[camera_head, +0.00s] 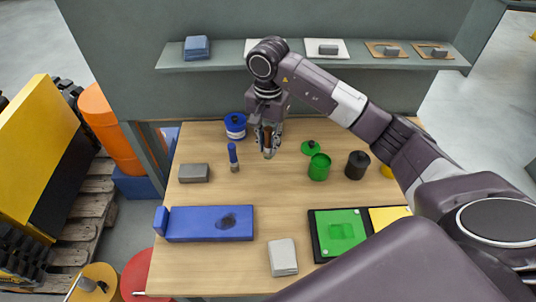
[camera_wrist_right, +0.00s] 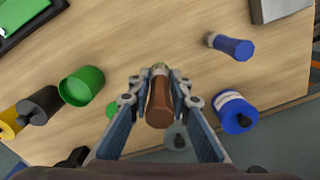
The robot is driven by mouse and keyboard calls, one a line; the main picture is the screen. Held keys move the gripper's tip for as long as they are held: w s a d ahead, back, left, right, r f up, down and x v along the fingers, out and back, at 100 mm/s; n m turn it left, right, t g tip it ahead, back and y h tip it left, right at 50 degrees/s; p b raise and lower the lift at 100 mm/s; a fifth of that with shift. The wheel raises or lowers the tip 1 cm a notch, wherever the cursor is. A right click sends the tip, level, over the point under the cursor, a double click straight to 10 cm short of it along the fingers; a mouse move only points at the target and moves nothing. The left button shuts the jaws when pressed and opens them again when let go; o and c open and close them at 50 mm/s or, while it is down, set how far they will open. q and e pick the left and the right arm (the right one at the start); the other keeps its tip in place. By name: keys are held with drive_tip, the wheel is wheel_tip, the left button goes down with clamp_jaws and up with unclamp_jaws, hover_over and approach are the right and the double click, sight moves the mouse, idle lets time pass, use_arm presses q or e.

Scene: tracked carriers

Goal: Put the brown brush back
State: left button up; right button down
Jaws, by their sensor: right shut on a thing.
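My right gripper (camera_head: 268,143) is above the back middle of the wooden table, pointing down. It is shut on the brown brush (camera_wrist_right: 160,104), which lies between its two fingers in the right wrist view. In the head view only a little of the brush (camera_head: 269,138) shows between the fingers. The bristle end is small at the fingertips in the right wrist view (camera_wrist_right: 160,85). My left gripper is not in view.
A blue brush (camera_head: 233,155), a blue pot (camera_head: 235,126), an open green pot (camera_head: 319,167), a green lid (camera_head: 311,147) and a dark pot (camera_head: 357,166) surround the gripper. A blue board (camera_head: 180,223) and grey block (camera_head: 193,173) lie left. A shelf (camera_head: 230,58) runs behind.

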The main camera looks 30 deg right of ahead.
sight(268, 157)
drive_tip(key=shift+f, duration=0.7)
wheel_tip(268, 157, down, 4)
drive_tip(key=shift+f+p, duration=0.2)
drive_tip(key=shift+p, duration=0.3)
drive_tip(key=shift+f, duration=0.1)
drive_tip(key=c, duration=1.8)
unclamp_jaws()
drive_tip(key=shift+o, duration=0.2)
